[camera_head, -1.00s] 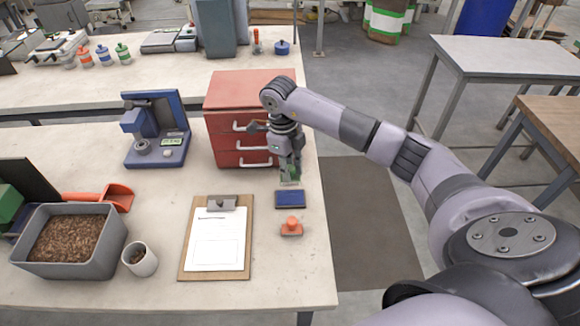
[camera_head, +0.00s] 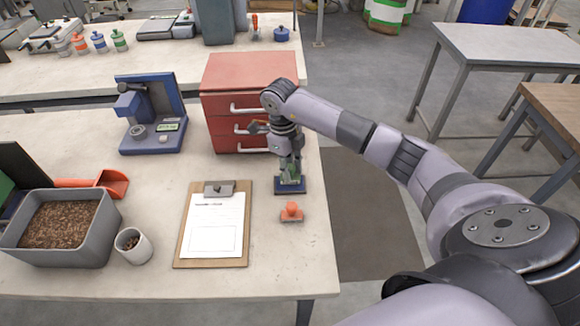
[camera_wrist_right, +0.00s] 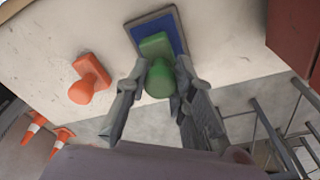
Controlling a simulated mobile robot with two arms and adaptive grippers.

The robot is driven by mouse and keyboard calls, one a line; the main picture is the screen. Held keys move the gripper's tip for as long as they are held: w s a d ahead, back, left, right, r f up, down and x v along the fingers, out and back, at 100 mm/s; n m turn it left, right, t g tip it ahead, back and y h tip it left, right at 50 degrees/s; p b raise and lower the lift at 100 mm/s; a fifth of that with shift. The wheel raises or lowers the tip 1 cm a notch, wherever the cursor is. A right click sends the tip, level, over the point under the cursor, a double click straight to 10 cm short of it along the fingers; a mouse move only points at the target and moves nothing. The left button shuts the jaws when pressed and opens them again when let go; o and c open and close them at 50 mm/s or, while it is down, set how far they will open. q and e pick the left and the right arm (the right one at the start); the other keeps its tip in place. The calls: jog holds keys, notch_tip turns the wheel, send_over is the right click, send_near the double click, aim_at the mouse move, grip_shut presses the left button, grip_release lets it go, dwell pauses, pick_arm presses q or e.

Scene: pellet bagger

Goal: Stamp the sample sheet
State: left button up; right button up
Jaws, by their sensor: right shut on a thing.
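My right gripper (camera_head: 290,170) is shut on a green stamp (camera_wrist_right: 160,72). The stamp is at the blue ink pad (camera_head: 291,190), its base over the pad in the right wrist view; I cannot tell for sure whether it touches. The ink pad (camera_wrist_right: 170,27) has a dark rim and is partly hidden by the stamp. An orange stamp (camera_head: 291,212) stands in front of the pad; it also shows in the right wrist view (camera_wrist_right: 90,80). The sample sheet (camera_head: 213,225), white with a printed box, lies on a clipboard (camera_head: 182,262) left of the stamps. My left gripper is not in view.
A red drawer cabinet (camera_head: 250,75) stands behind the pad. A blue device (camera_head: 150,115) is at the back left. A grey bin of pellets (camera_head: 95,243), a white cup (camera_head: 133,246) and an orange scoop (camera_head: 110,183) are at left. The table's right edge is close to the pad.

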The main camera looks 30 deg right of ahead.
jog(key=shift+f+b, duration=0.45)
jog(key=shift+f, duration=0.1)
dwell(0.9)
jog(key=shift+s+f, duration=0.1)
dwell(1.0)
jog(key=shift+r+p, duration=0.6)
jog(key=shift+r, duration=0.3)
jog(key=shift+r+p, duration=1.65)
jog(key=shift+r, duration=1.05)
